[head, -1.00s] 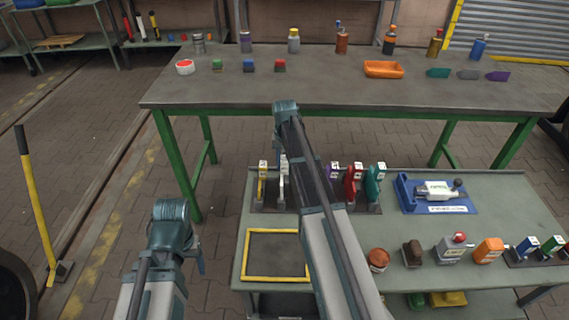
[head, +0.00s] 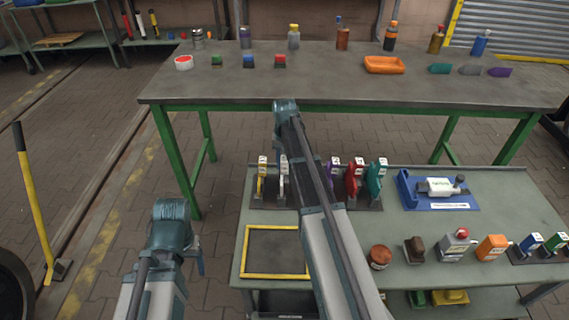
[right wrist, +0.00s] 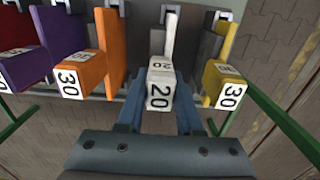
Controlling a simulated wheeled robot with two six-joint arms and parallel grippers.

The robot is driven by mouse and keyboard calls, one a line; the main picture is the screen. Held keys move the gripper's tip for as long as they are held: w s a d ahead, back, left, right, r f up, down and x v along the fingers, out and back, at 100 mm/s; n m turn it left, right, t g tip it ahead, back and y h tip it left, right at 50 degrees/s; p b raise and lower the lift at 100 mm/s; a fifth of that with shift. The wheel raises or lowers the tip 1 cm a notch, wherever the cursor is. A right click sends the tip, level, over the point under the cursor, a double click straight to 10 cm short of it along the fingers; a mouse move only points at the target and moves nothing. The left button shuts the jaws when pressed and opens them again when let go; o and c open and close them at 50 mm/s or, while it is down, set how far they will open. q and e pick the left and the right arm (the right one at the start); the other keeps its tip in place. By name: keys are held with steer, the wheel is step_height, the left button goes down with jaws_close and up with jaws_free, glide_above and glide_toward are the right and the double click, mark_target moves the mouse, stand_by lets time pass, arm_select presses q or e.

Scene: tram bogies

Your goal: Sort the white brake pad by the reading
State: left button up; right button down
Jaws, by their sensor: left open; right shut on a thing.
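The white brake pad (right wrist: 160,88) stands in a rack slot in the right wrist view, with 20 printed on its block. My right gripper (right wrist: 163,110) is shut on it, one blue finger on each side. In the head view the white pad (head: 283,186) shows partly behind my right arm, and my right gripper (head: 281,150) reaches down over it. A blue gauge stand (head: 408,190) with a white instrument (head: 437,187) sits on the trolley at right; its reading is too small to tell. My left gripper (head: 201,262) is open and empty, left of the trolley.
A yellow pad (right wrist: 225,85) stands close right of the white one; orange (right wrist: 85,75) and purple (right wrist: 30,65) pads stand left. The trolley bears an empty yellow frame (head: 246,273) and several small items along its right front. A long workbench (head: 220,88) stands behind.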

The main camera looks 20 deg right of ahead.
steer(key=shift+f, duration=0.3)
stand_by(0.6)
steer(key=shift+c, duration=2.4)
jaws_free()
steer(key=shift+r, duration=0.1)
step_height(320, 180, up, 14)
steer(key=p, duration=1.3)
steer(key=shift+f, duration=0.2)
